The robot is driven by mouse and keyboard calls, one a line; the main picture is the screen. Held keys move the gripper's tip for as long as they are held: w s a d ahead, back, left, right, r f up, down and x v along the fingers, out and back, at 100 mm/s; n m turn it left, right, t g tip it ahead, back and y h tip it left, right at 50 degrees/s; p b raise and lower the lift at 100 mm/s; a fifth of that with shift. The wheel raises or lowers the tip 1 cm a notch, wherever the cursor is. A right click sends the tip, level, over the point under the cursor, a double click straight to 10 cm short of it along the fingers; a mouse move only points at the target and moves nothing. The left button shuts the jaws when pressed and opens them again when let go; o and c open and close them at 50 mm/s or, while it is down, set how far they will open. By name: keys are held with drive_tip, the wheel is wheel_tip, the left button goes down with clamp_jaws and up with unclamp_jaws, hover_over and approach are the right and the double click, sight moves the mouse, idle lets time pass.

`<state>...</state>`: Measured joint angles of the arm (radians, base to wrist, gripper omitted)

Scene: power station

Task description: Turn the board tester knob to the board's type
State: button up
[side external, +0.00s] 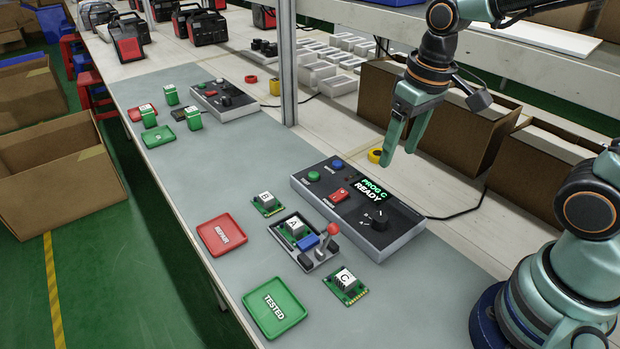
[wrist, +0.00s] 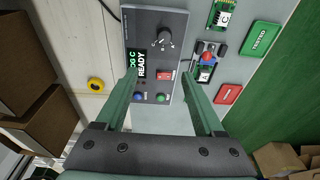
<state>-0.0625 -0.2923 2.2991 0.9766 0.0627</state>
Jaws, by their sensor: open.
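The board tester (side external: 350,204) is a grey box with a dark top on the bench, and its screen (side external: 368,191) reads "PROG C READY". Its black knob (side external: 377,219) is at the right end; it also shows in the wrist view (wrist: 165,37). A board labelled A (side external: 293,227) sits in the fixture (side external: 305,243) in front of the tester. Board B (side external: 267,204) and board C (side external: 345,284) lie on the mat on either side of the fixture. My gripper (side external: 398,147) is open and empty, above and behind the tester, apart from the knob.
A red REPAIR tray (side external: 222,235) and a green TESTED tray (side external: 275,307) lie at the front. A red-knobbed lever (side external: 333,230) rises from the fixture. Yellow tape (side external: 375,156) and cardboard boxes (side external: 460,135) are behind the tester. A metal post (side external: 288,65) stands at the back.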

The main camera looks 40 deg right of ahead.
sight(381, 216)
drive_tip(key=shift+g, duration=0.9)
drive_tip(key=f, duration=1)
drive_tip(key=a+f, duration=0.1)
drive_tip(key=f, duration=0.4)
drive_tip(key=shift+w+f, duration=0.1)
drive_tip(key=shift+w, duration=0.2)
clamp_jaws()
